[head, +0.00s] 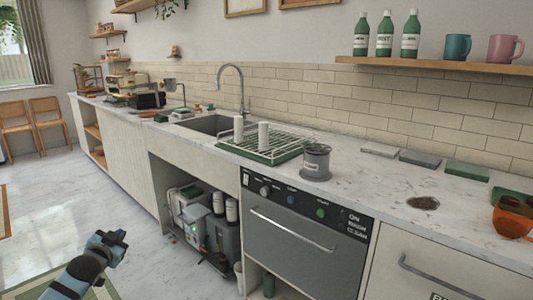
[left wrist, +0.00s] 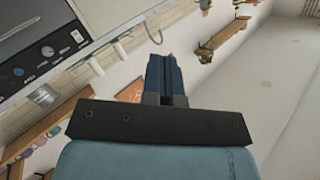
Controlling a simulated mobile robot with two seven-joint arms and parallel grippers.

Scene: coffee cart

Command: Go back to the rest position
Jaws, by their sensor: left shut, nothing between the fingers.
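My left gripper (head: 115,240) is at the lower left of the head view, in front of the counter and over the floor. It is shut and holds nothing. In the left wrist view its two blue fingers (left wrist: 165,75) are pressed together, and the room behind them appears tilted. My right gripper is in neither view.
Below is a dishwasher (head: 300,235) with a bar handle.

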